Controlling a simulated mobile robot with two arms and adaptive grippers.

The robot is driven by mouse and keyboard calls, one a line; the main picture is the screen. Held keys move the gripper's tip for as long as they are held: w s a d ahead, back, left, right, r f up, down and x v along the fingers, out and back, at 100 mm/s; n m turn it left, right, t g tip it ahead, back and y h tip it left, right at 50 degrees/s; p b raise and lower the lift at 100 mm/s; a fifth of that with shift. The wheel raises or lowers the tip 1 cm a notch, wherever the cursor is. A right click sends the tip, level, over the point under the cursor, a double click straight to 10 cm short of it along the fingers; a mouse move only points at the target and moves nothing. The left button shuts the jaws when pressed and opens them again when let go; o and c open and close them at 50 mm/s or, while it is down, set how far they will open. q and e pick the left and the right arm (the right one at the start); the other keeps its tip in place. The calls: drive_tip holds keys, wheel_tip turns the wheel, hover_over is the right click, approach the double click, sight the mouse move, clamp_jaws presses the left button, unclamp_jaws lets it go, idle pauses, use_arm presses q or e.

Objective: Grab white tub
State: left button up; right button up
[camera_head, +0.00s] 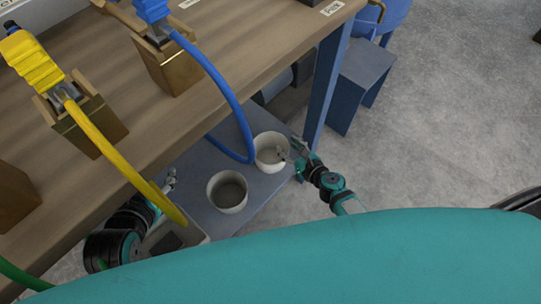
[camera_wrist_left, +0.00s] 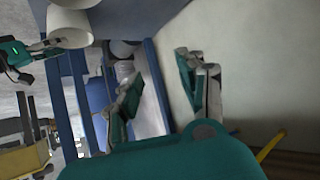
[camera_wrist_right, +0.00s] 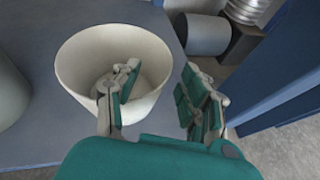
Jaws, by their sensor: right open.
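A white tub (camera_head: 268,152) stands upright on the blue lower shelf, near its right end. My right gripper (camera_head: 297,150) is open at this tub's right side. In the right wrist view the same tub (camera_wrist_right: 85,62) is large, with one finger of the right gripper (camera_wrist_right: 158,95) inside its rim and the other outside, so the wall lies between them. A second white tub (camera_head: 227,190) stands to the left; its edge (camera_wrist_right: 8,92) shows in the right wrist view. My left gripper (camera_head: 170,181), partly hidden in the head view, shows open and empty in the left wrist view (camera_wrist_left: 158,88).
The wooden table top (camera_head: 215,62) hangs above the shelf (camera_head: 248,207). Blue and yellow cables (camera_head: 222,90) droop over its edge. A blue table leg (camera_head: 325,85) stands right of the tubs. Grey floor (camera_head: 440,130) is open to the right.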

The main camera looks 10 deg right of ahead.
drive_tip(key=shift+w+a+f, duration=0.2)
drive_tip(key=shift+w, duration=0.4)
clamp_jaws()
